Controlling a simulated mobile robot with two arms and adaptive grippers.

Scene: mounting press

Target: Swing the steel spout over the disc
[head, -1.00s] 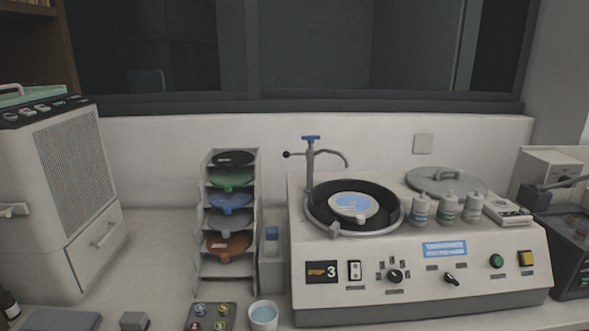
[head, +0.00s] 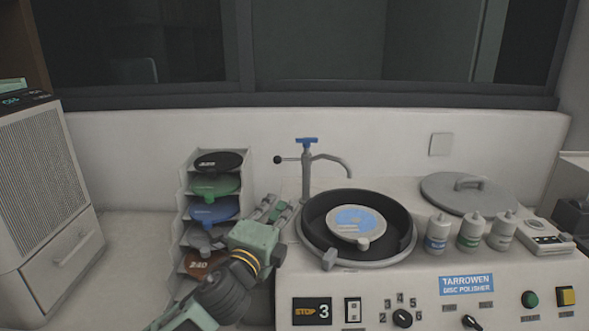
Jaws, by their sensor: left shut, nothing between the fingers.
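The steel spout (head: 325,158) stands at the back left of the disc polisher. Its post has a blue tap handle (head: 306,141) on top and a black ball knob (head: 278,159) sticking out to the left. The spout's curved arm points right, with its tip behind the bowl's back rim. The pale disc with a blue label (head: 356,219) lies in the black bowl (head: 311,226). My left gripper (head: 278,207) is shut and empty, in front of the disc rack and left of the bowl, below the knob and apart from it. My right gripper is out of view.
A rack (head: 245,163) of coloured discs stands left of the polisher. A round grey lid (head: 440,192), several bottles (head: 471,232) and a small box (head: 540,237) sit on the polisher's right side. The panel display reads "STOP 3". The wall is close behind.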

